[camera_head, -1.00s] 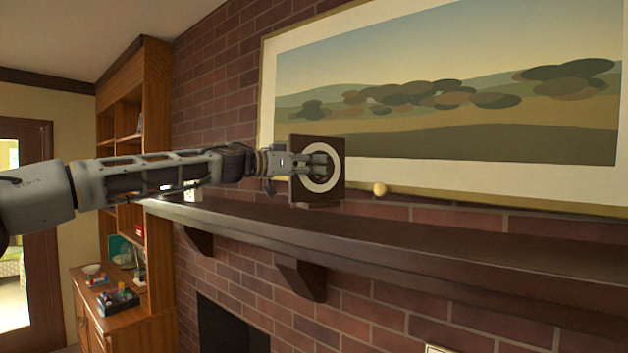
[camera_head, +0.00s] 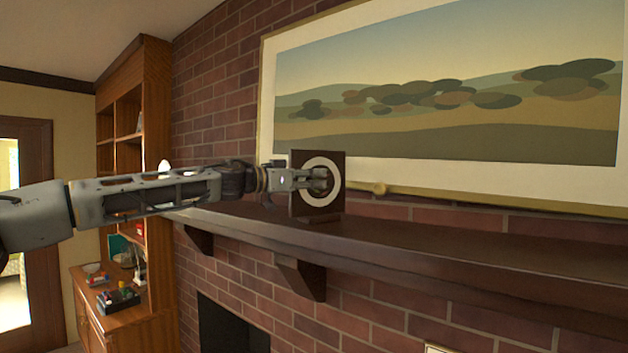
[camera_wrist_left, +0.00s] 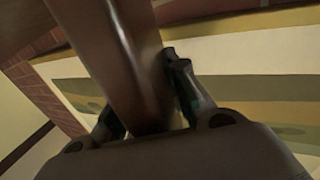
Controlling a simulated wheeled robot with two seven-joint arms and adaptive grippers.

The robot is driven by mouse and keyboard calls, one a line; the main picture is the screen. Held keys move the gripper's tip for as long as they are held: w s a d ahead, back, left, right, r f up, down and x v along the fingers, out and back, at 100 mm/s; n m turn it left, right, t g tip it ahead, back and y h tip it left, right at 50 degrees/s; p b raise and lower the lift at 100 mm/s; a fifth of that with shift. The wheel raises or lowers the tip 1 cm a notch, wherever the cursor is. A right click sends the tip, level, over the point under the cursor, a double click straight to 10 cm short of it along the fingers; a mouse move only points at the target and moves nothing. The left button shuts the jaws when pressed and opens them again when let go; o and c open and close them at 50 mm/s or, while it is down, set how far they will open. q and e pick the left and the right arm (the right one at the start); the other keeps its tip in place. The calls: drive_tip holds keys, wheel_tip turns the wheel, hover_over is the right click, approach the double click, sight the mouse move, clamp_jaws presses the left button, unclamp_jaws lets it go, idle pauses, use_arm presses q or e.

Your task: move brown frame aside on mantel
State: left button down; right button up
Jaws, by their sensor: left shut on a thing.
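The brown square frame (camera_head: 301,200) with a pale ring on its face is upright at the mantel (camera_head: 420,245), below the left part of the large painting. My left gripper (camera_head: 320,182) is shut on it, with the fingers in front of the ring. The frame's lower edge is at the mantel top; I cannot tell whether it bears fully on it. In the left wrist view a brown piece of the frame (camera_wrist_left: 120,70) stands between the two dark fingers (camera_wrist_left: 150,112). My right gripper is not in view.
The large landscape painting (camera_head: 450,177) is close behind the frame. The mantel's right stretch is clear. A wooden bookcase (camera_head: 156,120) stands at left, with small items on its lower counter.

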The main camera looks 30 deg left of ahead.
use_arm(q)
drive_tip(key=c, duration=1.4)
unclamp_jaws()
drive_tip(key=shift+f, duration=0.1)
drive_tip(key=shift+s, duration=0.15)
drive_tip(key=shift+s+a, duration=0.1)
drive_tip(key=shift+b+v, duration=1)
drive_tip(key=shift+v, duration=1.95)
drive_tip(key=shift+b+v, duration=0.85)
drive_tip(key=shift+v, duration=1.95)
